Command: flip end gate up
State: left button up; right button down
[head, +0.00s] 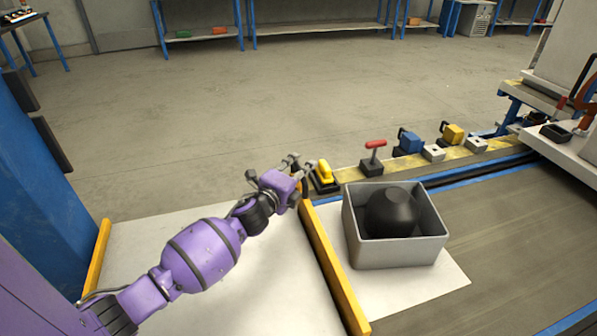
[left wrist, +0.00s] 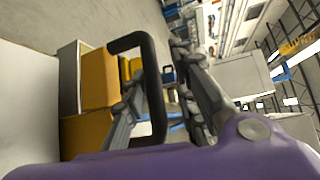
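The gate appears as a yellow bar (head: 333,265) lying low along the white panel's edge, with a black handle at its far end. In the left wrist view, the black loop handle (left wrist: 155,92) stands on an orange-yellow block (left wrist: 98,80). My left gripper (head: 298,163) is at the far end of the bar. In the left wrist view my left gripper (left wrist: 158,78) has its fingers apart, with the handle's near leg between them; contact is not clear. My right gripper is not in view.
A grey bin (head: 398,252) holding a black domed object (head: 391,212) stands right of the bar. A red-handled lever (head: 373,158) and blue and yellow devices line the striped rail behind. A blue post (head: 45,190) stands at left.

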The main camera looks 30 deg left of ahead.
pick_arm(q)
jog(key=shift+o, duration=0.3)
jog(key=shift+f, duration=0.1)
jog(key=shift+s, duration=0.35)
jog(key=s+r, duration=0.1)
jog(key=s, duration=1)
jog(key=shift+s+d+r, duration=0.15)
jog(key=shift+d+r, duration=0.15)
jog(key=shift+d, duration=0.05)
